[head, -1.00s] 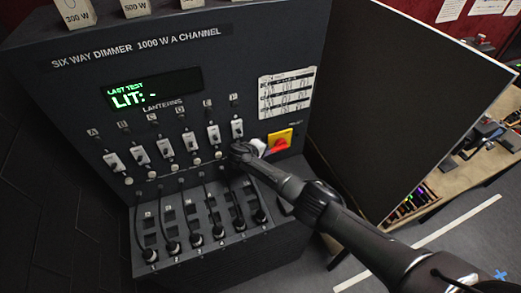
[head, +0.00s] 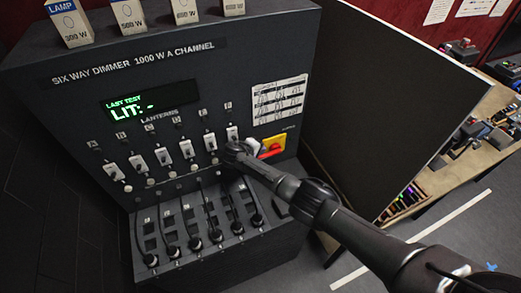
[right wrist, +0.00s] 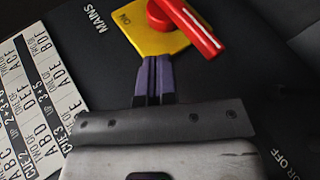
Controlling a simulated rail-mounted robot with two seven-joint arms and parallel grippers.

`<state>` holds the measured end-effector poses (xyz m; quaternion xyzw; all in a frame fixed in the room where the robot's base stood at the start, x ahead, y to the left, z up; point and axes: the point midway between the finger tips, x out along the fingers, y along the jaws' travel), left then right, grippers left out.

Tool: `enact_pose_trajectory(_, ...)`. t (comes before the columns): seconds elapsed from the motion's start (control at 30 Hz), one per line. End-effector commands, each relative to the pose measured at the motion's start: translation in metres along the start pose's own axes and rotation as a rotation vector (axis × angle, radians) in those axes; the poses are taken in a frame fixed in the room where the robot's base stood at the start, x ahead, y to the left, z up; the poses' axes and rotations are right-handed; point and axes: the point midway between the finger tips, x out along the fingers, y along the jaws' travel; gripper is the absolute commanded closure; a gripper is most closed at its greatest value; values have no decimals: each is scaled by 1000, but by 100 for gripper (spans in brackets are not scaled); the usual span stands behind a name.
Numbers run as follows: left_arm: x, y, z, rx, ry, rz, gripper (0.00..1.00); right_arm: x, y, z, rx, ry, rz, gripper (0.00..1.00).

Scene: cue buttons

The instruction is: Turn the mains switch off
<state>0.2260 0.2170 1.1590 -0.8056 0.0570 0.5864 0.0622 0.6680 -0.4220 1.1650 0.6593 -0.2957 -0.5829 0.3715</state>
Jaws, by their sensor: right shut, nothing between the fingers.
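The mains switch is a yellow plate (head: 275,143) with a red handle (head: 272,152) on the right of the dimmer's front panel. In the right wrist view the yellow plate (right wrist: 139,27) bears the word ON, and the red handle (right wrist: 192,27) slants from its round hub down to the right. My right gripper (head: 262,150) is close at the left of the switch. Its purple fingers (right wrist: 154,66) are shut together and empty, with their tips at the plate's near edge, beside the handle. I cannot tell whether they touch. My left gripper is out of view.
The dimmer panel (head: 75,110) carries a row of white rocker switches, a green display (head: 150,101) reading "LIT: -", and a label card (head: 279,99). Plugged cables (head: 195,240) hang below. A large dark board (head: 400,85) stands to the right, with a cluttered bench beyond.

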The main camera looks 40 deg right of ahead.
Motion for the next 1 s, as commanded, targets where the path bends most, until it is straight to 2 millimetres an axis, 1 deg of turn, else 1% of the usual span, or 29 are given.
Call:
enact_pose_trajectory(0.03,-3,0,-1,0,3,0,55,-11,-2,-1,-1,5,-3,100)
enact_pose_trajectory(0.3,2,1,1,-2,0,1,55,-61,-9,-2,1,3,-3,100)
enact_pose_trajectory(0.5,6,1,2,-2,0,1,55,-86,-10,-2,1,2,-1,100)
enact_pose_trajectory(0.7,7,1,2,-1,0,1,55,-98,-11,-2,0,1,-1,100)
enact_pose_trajectory(0.9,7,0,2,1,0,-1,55,-100,-10,-2,-9,0,-1,100)
enact_pose_trajectory(0.97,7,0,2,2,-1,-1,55,-100,-12,-4,-33,16,-12,100)
enact_pose_trajectory(1.0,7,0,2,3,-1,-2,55,-104,-15,-8,-45,37,-41,100)
